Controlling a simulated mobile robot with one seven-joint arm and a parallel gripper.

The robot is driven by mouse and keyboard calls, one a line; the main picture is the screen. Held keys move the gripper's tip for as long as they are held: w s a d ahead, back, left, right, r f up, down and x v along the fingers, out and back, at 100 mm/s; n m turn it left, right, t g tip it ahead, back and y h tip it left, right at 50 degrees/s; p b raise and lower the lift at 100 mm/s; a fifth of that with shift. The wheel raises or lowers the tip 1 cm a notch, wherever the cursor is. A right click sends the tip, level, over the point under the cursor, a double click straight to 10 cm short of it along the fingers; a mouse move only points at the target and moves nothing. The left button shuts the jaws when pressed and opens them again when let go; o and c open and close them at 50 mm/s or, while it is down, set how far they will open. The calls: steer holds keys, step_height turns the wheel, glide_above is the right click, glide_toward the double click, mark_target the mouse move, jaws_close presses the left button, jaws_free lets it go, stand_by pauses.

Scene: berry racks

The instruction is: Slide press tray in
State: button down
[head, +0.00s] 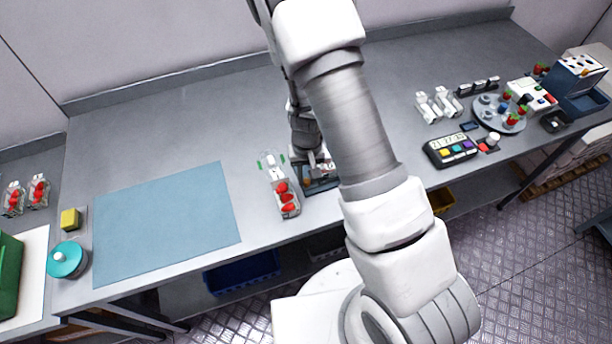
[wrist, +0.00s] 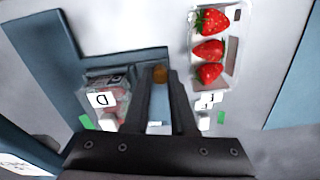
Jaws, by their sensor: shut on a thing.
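A dark blue-grey press tray (head: 318,186) sits near the bench's front edge, mostly hidden by my arm in the head view. In the wrist view its dark frame (wrist: 105,62) runs behind my fingers. My gripper (wrist: 160,84) points down, its two black fingers close together around a small brown-orange knob (wrist: 160,73). The knob appears to belong to the tray; its join is hidden. A clear pack (wrist: 103,98) with reddish contents and a "D" label is beside the fingers, at the frame's inner side. I cannot tell how far in the tray sits.
A clear punnet with three strawberries (head: 283,187) stands close left of the tray; it also shows in the wrist view (wrist: 216,18). A blue mat (head: 165,222) lies further left. A button panel (head: 452,149) and round turntable (head: 497,113) stand right. The bench behind is clear.

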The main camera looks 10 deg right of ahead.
steer(key=d+b, duration=0.1)
steer(key=d, duration=0.2)
steer(key=w+d+b, duration=0.1)
steer(key=d, duration=0.2)
steer(key=w+d+b, duration=0.1)
steer(key=d, duration=0.1)
steer(key=shift+d, duration=0.6)
steer(key=c, duration=1)
jaws_free()
steer(key=shift+d, duration=0.1)
steer(key=shift+r, duration=0.15)
steer(key=shift+r, duration=0.35)
step_height(320, 180, up, 16)
steer(key=shift+r, duration=0.25)
